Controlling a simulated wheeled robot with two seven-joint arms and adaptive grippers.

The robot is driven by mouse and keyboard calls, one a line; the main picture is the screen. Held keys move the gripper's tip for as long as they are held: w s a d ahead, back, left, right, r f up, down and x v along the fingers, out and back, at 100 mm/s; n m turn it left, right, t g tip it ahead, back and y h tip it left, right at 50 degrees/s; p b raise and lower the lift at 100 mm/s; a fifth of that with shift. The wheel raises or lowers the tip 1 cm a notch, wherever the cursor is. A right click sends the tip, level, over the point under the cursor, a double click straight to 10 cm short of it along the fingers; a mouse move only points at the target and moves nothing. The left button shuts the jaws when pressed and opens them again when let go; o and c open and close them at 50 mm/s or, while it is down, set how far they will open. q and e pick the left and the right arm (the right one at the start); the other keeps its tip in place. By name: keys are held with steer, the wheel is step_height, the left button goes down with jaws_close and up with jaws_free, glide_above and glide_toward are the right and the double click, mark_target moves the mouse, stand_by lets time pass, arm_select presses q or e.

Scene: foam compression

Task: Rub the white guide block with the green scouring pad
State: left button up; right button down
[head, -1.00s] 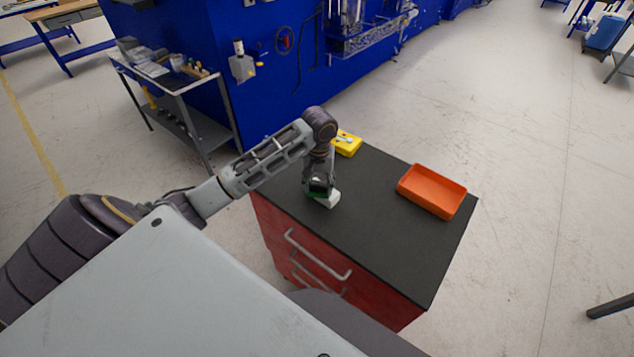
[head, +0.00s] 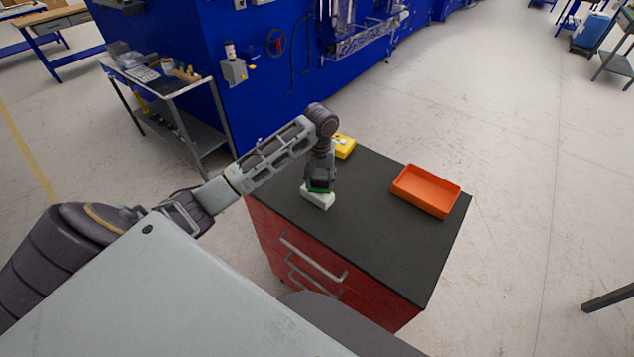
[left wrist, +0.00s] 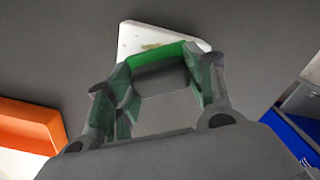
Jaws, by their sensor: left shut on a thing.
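The white guide block (head: 317,201) lies on the dark top of the red cabinet, near its left edge. My left gripper (head: 320,183) points down over it, shut on the green scouring pad (head: 320,192). In the left wrist view the pad (left wrist: 155,56) spans between the two fingers and overlaps the near edge of the block (left wrist: 150,36). Brownish-yellow marks show on the block's face. The pad appears to be at the block's top, but I cannot tell whether they touch. My right gripper is not in view.
An orange tray (head: 426,190) stands at the right of the cabinet top (head: 370,230). A yellow container (head: 343,146) stands at the back, partly behind my arm. The surface between block and tray is clear. A grey cart (head: 165,85) stands beyond, at left.

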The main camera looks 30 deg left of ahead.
arm_select(q)
steer(key=shift+w, duration=0.35)
steer(key=shift+d, duration=0.2)
steer(key=shift+s+d+f, duration=0.15)
steer(key=shift+s+d, duration=0.05)
steer(key=shift+d, duration=0.45)
steer(key=shift+s+f, duration=0.1)
steer(key=shift+s, duration=0.35)
steer(key=shift+s+a, duration=0.2)
steer(key=shift+s, duration=1.35)
steer(key=shift+r, duration=0.3)
steer(key=shift+w+r, duration=0.1)
steer(key=shift+r, duration=2.85)
